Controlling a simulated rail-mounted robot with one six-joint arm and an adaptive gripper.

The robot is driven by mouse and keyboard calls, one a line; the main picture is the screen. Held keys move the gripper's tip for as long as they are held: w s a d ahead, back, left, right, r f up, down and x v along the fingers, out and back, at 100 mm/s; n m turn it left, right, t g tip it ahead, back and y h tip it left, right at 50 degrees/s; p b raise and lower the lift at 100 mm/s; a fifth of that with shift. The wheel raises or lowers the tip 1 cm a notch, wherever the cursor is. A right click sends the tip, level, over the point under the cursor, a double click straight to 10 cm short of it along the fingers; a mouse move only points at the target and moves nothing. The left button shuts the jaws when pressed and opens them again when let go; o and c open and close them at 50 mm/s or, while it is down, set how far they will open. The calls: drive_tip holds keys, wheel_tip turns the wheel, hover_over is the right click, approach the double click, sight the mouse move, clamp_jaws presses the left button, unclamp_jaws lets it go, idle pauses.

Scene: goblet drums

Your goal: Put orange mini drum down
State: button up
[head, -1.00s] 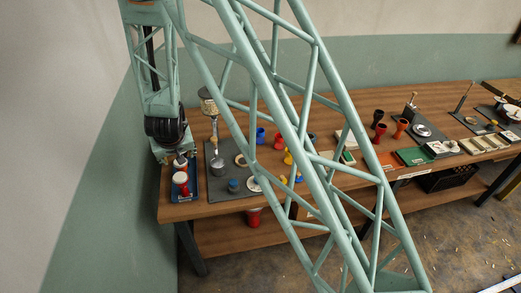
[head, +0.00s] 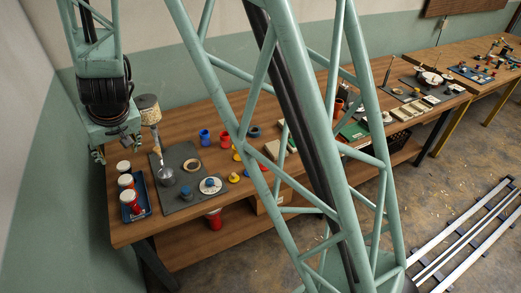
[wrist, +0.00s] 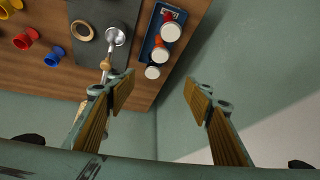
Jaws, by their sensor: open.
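The tray also shows in the wrist view (wrist: 147,50). My gripper (wrist: 158,88) is open and empty, its fingers apart from the drums. In the head view it hangs just beyond the tray's far end.
Blue, red and yellow cups stand farther right. The wall is close behind and left.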

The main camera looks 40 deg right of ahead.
drive_tip(key=s+d+r, duration=0.5)
drive_tip(key=s+r, duration=0.4)
drive_tip(key=s+d+r, duration=0.5)
drive_tip(key=s+r, duration=0.4)
drive_tip(key=s, duration=0.1)
drive_tip(key=s+d+r, duration=0.1)
drive_tip(key=s+d, duration=0.2)
drive_tip(key=s, duration=0.6)
drive_tip(key=s+d+r+g+h, duration=0.1)
drive_tip(key=s+d, duration=0.3)
drive_tip(key=s, duration=0.5)
drive_tip(key=s+d+r+g, duration=0.1)
drive_tip(key=s+d+r, duration=0.2)
drive_tip(key=s, duration=0.5)
drive_tip(key=shift+s+d+m+h, duration=0.3)
drive_tip(key=shift+s+d+m, duration=0.1)
drive_tip(key=shift+d, duration=0.15)
wheel_tip(320, 180, down, 8)
drive_tip(key=b, duration=0.7)
drive_tip(key=shift+r+b, duration=0.2)
drive_tip(key=shift+b, duration=0.1)
